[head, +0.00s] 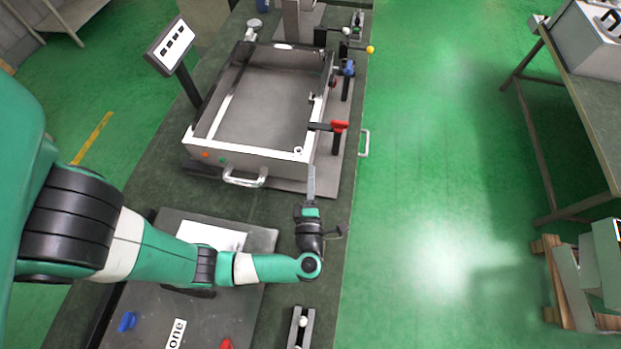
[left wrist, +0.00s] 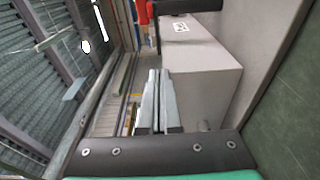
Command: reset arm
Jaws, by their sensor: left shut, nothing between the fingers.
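My left arm reaches in from the left in the head view. Its gripper (head: 311,183) is near the front right corner of the large metal tray fixture (head: 245,157), over the bench's right side. In the left wrist view the two grey fingers (left wrist: 158,98) lie close together, shut and empty. A pale box-like wall of the fixture (left wrist: 205,80) is beyond and to the right of them. I cannot tell from these views whether the fingers touch it. My right arm and gripper do not show.
A red-handled clamp (head: 339,126) stands just beyond the left gripper, with a blue-handled one (head: 348,68) farther back. A silver handle (head: 244,178) juts from the fixture's front. A dark plate (head: 150,312) lies under my arm. Open green floor (head: 440,200) is to the right.

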